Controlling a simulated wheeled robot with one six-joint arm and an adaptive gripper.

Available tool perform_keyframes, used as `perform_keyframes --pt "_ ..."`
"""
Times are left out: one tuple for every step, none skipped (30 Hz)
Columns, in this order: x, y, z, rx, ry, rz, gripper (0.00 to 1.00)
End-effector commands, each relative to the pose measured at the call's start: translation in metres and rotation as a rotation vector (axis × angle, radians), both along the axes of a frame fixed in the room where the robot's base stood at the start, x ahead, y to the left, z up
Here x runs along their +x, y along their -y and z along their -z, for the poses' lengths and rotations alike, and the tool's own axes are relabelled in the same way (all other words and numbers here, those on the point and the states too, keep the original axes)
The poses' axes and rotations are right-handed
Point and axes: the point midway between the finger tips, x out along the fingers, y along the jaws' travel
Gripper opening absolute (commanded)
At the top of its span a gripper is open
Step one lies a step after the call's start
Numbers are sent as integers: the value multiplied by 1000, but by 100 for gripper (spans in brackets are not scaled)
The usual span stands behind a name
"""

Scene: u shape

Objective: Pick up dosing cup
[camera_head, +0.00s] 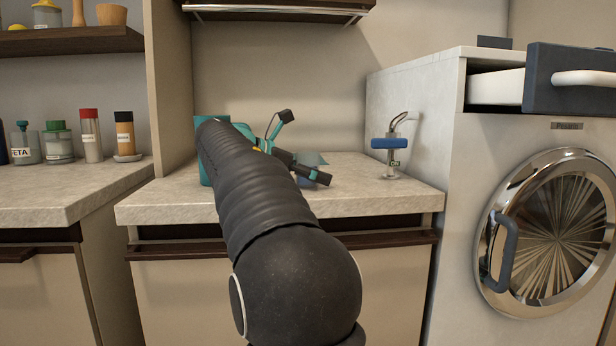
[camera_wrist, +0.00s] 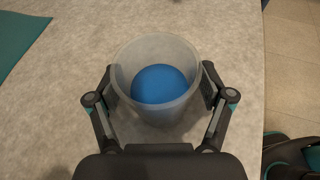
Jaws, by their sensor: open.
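The dosing cup (camera_wrist: 155,50) is a translucent, round-rimmed cup with a smooth blue thing inside, seen from above in the wrist view. It stands on the speckled counter (camera_wrist: 70,60). My gripper (camera_wrist: 158,88) is open, with one finger on each side of the cup. The finger pads are close to the cup's walls; I cannot tell whether they touch. In the head view my gripper (camera_head: 305,149) is over the middle counter (camera_head: 390,200), and the bluish cup (camera_head: 312,158) is partly hidden by the fingers.
A teal item (camera_head: 206,178) stands left of my arm on the counter. A washing machine (camera_head: 545,235) with an open drawer (camera_head: 560,80) is farther right. Labelled containers (camera_head: 90,137) stand on the left counter.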

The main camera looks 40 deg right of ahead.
Motion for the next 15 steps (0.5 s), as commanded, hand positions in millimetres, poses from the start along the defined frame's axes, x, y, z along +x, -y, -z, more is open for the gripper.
perform_keyframes --pt "-1 4 2 0 1 1 80" --pt "-2 5 2 0 1 1 80" --pt "-2 5 2 0 1 0 80" --pt "-1 5 2 0 1 0 80" --pt "-1 5 2 0 1 -1 80" --pt "-1 5 2 0 0 -1 80" --pt "-1 5 2 0 0 -1 80" --pt "-1 5 2 0 0 -1 80" --pt "-1 5 2 0 1 -1 70" --pt "-1 5 2 0 1 -1 63" --pt "-1 5 2 0 1 -1 55" --pt "-1 5 2 0 1 -1 45" --pt "-1 5 2 0 1 -1 38" --pt "-1 5 2 0 1 -1 30" --pt "-1 5 2 0 1 -1 20"
